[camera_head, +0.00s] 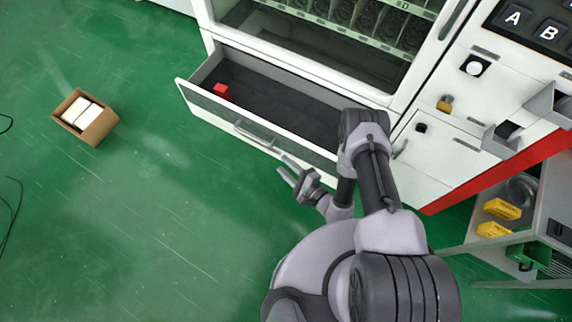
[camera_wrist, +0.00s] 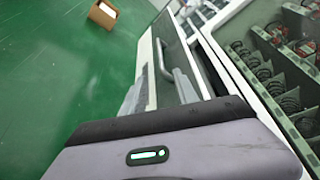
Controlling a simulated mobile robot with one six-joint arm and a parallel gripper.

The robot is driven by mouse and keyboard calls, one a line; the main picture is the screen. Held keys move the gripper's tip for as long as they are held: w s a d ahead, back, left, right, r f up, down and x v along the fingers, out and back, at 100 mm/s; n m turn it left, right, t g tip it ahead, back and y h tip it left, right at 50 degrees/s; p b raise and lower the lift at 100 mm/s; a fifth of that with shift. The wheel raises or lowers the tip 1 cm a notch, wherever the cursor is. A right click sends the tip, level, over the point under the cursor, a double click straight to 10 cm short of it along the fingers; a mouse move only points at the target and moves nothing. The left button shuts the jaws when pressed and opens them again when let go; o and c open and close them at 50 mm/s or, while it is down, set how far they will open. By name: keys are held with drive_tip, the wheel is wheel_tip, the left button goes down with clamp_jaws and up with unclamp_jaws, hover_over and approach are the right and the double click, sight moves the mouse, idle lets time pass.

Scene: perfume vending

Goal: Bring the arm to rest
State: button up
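My gripper (camera_head: 281,163) is in front of the open drawer, beside its handle, in the head view. Its two fingers are apart with nothing between them. My arm is bent, with its elbow near the drawer's right end. The wrist view shows the grey fingers partly, behind the dark edge of my wrist, close to the drawer front. I cannot tell there how near the fingers are to the handle.
The vending machine's drawer (camera_head: 187,92) is pulled out, with a red cube (camera_head: 222,91) inside. Its handle (camera_head: 254,136) also shows in the wrist view (camera_wrist: 162,61). A cardboard box (camera_head: 96,132) with white contents sits on open green floor. A grey cart (camera_head: 545,195) stands at right.

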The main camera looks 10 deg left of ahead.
drive_tip(key=w+a+r+n+g+y, duration=0.1)
drive_tip(key=a+r+n+g+y, duration=0.15)
drive_tip(key=r, duration=0.65)
drive_tip(key=w+a+r+n+g+y+b, duration=0.1)
drive_tip(key=w+a+r+n+g, duration=0.15)
drive_tip(key=r, duration=0.55)
drive_tip(key=w+a+r+n+g+y, duration=0.1)
drive_tip(key=a+r+n+g+y, duration=0.15)
drive_tip(key=r, duration=0.65)
drive_tip(key=s+d+r+n+g+h, duration=0.4)
drive_tip(key=s+r, duration=0.3)
drive_tip(key=r, duration=0.4)
drive_tip(key=s+d+r+t+h+b, duration=0.1)
drive_tip(key=s+d+r+t+h, duration=0.2)
drive_tip(key=d, duration=0.6)
drive_tip(key=s+d+r+m+t+h+b, duration=0.1)
drive_tip(key=s+d+r+t+h, duration=0.3)
drive_tip(key=s+d+r+h, duration=0.3)
drive_tip(key=d+h, duration=0.1)
drive_tip(key=d, duration=0.2)
drive_tip(key=shift+s+r+h, duration=0.15)
drive_tip(key=shift+s+h, duration=0.15)
drive_tip(key=shift+h, duration=0.1)
